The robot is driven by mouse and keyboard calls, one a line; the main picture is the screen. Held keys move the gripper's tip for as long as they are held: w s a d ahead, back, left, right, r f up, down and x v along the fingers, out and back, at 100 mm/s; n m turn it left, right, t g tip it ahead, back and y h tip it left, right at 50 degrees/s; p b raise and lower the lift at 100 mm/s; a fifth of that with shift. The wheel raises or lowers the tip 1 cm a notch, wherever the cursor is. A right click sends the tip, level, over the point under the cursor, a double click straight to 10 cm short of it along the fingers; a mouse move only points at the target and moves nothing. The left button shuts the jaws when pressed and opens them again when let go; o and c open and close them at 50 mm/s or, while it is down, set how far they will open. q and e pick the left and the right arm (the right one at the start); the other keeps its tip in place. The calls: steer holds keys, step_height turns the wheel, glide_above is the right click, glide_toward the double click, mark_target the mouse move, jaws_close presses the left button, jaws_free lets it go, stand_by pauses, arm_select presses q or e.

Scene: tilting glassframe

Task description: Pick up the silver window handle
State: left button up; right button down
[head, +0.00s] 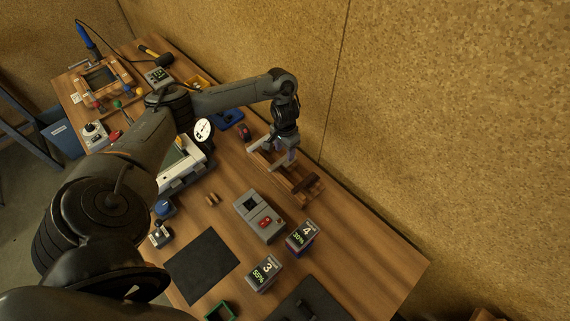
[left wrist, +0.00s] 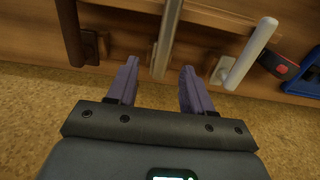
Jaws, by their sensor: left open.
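In the left wrist view a silver metal handle (left wrist: 168,38) stands upright in the middle of a wooden rack (left wrist: 215,45). A brown handle (left wrist: 72,33) is to its left and a pale grey-white handle (left wrist: 248,55) to its right. My left gripper (left wrist: 157,82) is open and empty; the silver handle's lower end lies between and just beyond its fingertips in that picture. In the head view my left gripper (head: 284,155) is over the wooden rack (head: 305,186) near the wall, hiding part of it. My right gripper is not in view.
Boxes marked 3 (head: 263,274) and 4 (head: 301,237) and a grey box with a red part (head: 259,216) stand nearer on the table. A black mat (head: 202,266) lies flat. The cork wall (head: 420,110) rises close behind the rack.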

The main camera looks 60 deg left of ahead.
mark_target(284, 157)
arm_select(q)
steer(key=shift+s+a+f, duration=0.1)
steer(key=shift+a+f, duration=0.05)
steer(key=shift+f, duration=3.1)
steer(key=shift+c, duration=0.5)
jaws_close()
